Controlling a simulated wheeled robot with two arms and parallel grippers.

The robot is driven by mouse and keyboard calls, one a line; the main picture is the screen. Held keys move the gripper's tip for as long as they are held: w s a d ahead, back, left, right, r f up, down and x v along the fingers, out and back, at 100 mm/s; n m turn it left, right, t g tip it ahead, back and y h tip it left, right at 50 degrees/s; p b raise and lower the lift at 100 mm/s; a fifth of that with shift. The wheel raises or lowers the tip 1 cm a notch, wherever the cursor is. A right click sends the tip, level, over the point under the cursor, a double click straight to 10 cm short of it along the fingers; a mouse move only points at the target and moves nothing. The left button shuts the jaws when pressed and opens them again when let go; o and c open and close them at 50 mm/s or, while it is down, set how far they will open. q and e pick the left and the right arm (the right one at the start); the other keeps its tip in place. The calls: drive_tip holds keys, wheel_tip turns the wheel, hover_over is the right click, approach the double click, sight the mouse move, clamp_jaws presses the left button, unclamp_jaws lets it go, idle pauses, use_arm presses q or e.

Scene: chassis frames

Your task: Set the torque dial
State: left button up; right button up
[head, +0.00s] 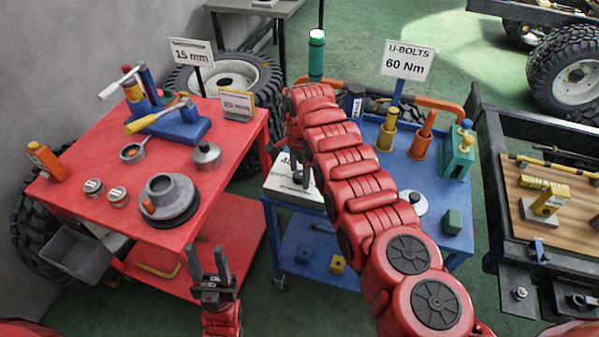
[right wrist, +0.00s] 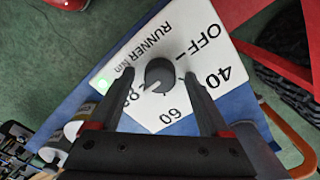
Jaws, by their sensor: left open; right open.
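The torque dial (right wrist: 160,75) is a dark round knob on a white panel (right wrist: 205,50) marked RUNNER Nm, OFF, 40, 60 and 80. A pale mark on the knob faces roughly toward 80. A green light glows at the panel's left corner. In the head view the panel (head: 290,196) sits at the blue cart's left edge, partly hidden by my right arm. My right gripper (right wrist: 159,75) is open, with its fingers on either side of the knob; a gap shows on both sides. My left gripper (head: 207,254) is open and empty in front of the red table.
A sign (head: 408,61) reads U-BOLTS 60 Nm above the blue cart (head: 405,175). Another sign (head: 191,52) reads 15 mm by the red table (head: 90,175), which holds tools and cans. A chassis frame (head: 500,190) stands at the right.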

clamp_jaws()
idle(0.3)
